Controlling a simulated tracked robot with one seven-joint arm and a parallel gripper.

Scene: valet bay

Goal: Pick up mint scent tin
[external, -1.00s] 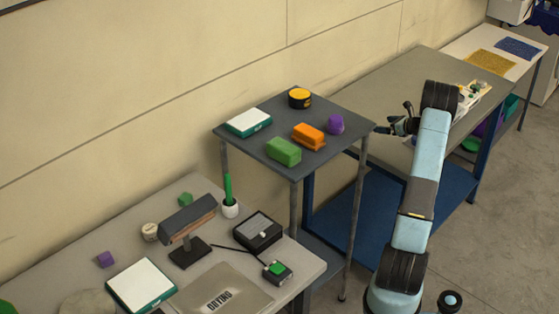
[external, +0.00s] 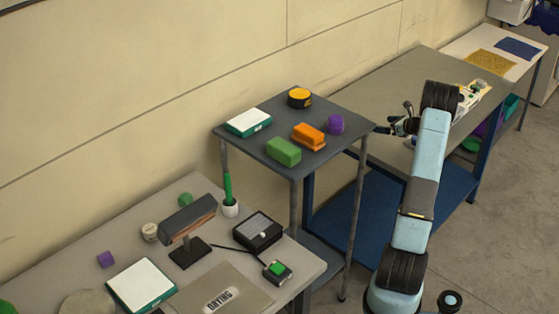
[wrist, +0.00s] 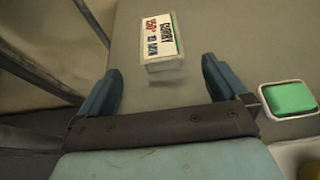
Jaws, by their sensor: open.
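I cannot tell for certain which thing is the mint scent tin. In the wrist view, a green square piece with a pale rim (wrist: 289,99) lies on the grey surface, right of my gripper (wrist: 160,75). A small pale box with a printed label (wrist: 160,40) lies ahead, roughly in line with the gap between my fingers, and its lettering is hard to read. My gripper is open, with nothing between the fingers. In the external view, my gripper (external: 402,123) shows small and dark over the near edge of the long grey bench (external: 405,80).
A cluttered desk (external: 300,262) stands front left. A pale tray (external: 478,96) sits on the bench.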

